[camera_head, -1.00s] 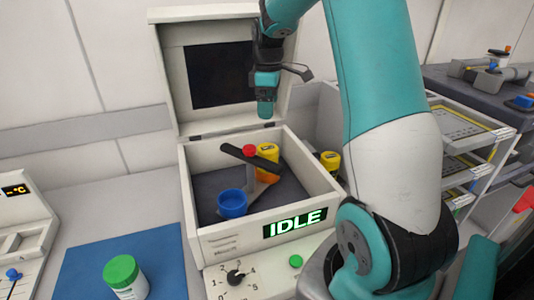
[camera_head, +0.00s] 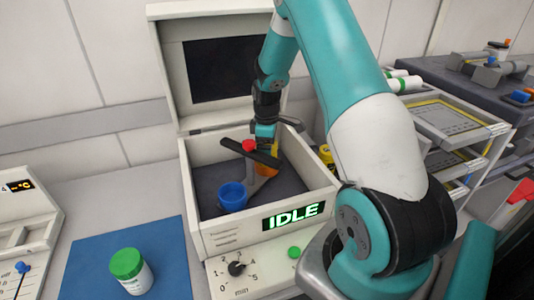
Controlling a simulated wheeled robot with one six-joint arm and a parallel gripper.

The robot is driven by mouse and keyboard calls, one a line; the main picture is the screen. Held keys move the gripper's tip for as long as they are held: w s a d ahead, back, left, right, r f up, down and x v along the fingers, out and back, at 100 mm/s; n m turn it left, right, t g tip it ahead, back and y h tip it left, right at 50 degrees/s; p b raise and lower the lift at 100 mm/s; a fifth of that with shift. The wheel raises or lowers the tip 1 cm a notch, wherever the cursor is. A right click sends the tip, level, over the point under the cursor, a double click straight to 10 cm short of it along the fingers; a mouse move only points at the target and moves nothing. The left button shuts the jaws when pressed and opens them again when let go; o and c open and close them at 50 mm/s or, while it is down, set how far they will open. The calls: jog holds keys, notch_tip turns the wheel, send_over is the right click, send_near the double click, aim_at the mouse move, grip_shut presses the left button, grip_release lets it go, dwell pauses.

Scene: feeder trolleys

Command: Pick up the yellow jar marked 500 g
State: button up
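A yellow jar (camera_head: 272,147) stands inside the open white box (camera_head: 226,229), largely hidden by my gripper and a dark bar. A second yellow jar (camera_head: 326,155) stands just outside the box's right wall, partly hidden by my arm. I cannot read the marking on either jar. My gripper (camera_head: 265,135) points down over the back of the box, at the first yellow jar's upper left. Its fingertips are too small and covered to tell whether they are open or touching the jar.
In the box, a dark bar (camera_head: 247,152) on a red-topped post (camera_head: 249,146) stands close to my gripper, beside a blue cup (camera_head: 232,197). The raised lid (camera_head: 163,70) is behind. A green-capped jar (camera_head: 131,271) stands on a blue mat (camera_head: 88,262). Shelves (camera_head: 440,115) are at right.

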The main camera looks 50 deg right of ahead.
jog(key=shift+f, duration=0.6)
jog(key=c, duration=1.4)
jog(key=shift+r, duration=0.15)
